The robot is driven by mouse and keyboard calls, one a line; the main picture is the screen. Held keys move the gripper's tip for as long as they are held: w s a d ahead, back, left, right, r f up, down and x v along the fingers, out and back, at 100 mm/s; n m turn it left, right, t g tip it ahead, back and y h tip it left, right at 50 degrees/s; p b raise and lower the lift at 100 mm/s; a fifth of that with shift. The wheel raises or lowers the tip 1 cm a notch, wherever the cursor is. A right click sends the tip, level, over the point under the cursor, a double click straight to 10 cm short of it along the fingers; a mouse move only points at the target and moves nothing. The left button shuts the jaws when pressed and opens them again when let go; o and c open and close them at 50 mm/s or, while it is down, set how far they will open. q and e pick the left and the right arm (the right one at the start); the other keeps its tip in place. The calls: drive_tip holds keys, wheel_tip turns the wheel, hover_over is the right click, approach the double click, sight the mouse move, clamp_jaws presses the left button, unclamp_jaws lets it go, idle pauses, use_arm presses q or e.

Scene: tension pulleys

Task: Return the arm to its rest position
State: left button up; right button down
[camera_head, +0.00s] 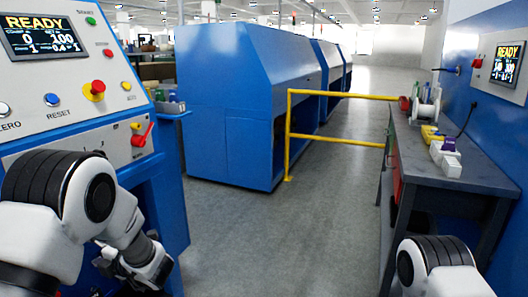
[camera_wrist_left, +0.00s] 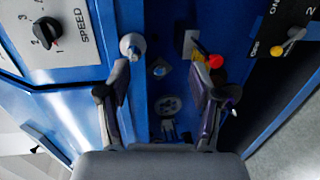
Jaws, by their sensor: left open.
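My left arm comes in at the lower left of the head view, bent downward in front of the blue machine (camera_head: 160,200). Its wrist is low beside the machine's front, and the fingertips are not clear there. In the left wrist view my left gripper (camera_wrist_left: 160,95) is open, with its two fingers apart and nothing between them. Behind the fingers are the machine's blue face and a round grey fitting (camera_wrist_left: 168,105). Only a white and black link of my right arm shows at the lower right; its gripper is out of view.
The panel has a READY screen (camera_head: 47,36), a red knob (camera_head: 97,87) and a red lever (camera_head: 143,135) close to my left arm. A grey workbench (camera_head: 455,172) stands at the right. A yellow rail (camera_head: 289,135) and blue cabinets (camera_head: 225,100) stand beyond clear floor.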

use_arm(q)
drive_tip(key=s+d+f+m+g+h, duration=0.1)
drive_tip(key=s+d+f+m+h, duration=0.15)
drive_tip(key=s+f+m, duration=0.6)
drive_tip(key=s+d+f+m+h, duration=0.25)
drive_tip(key=s+f, duration=0.25)
drive_tip(key=f, duration=0.7)
drive_tip(key=s+d+f+m+g+h, duration=0.1)
drive_tip(key=s+f+m+h, duration=0.3)
drive_tip(key=s+f+m, duration=0.45)
drive_tip(key=s+d+f+m+g+h, duration=0.2)
drive_tip(key=s+d+m+g+h, duration=0.1)
drive_tip(key=s+d+m, duration=0.4)
drive_tip(key=s+d+f+m+g+h, duration=0.1)
drive_tip(key=s+d+m+g+h, duration=0.2)
drive_tip(key=s, duration=0.5)
wheel_tip(320, 180, up, 19)
drive_tip(key=m+t+p, duration=0.1)
drive_tip(key=p, duration=1.8)
drive_tip(key=shift+a, duration=0.15)
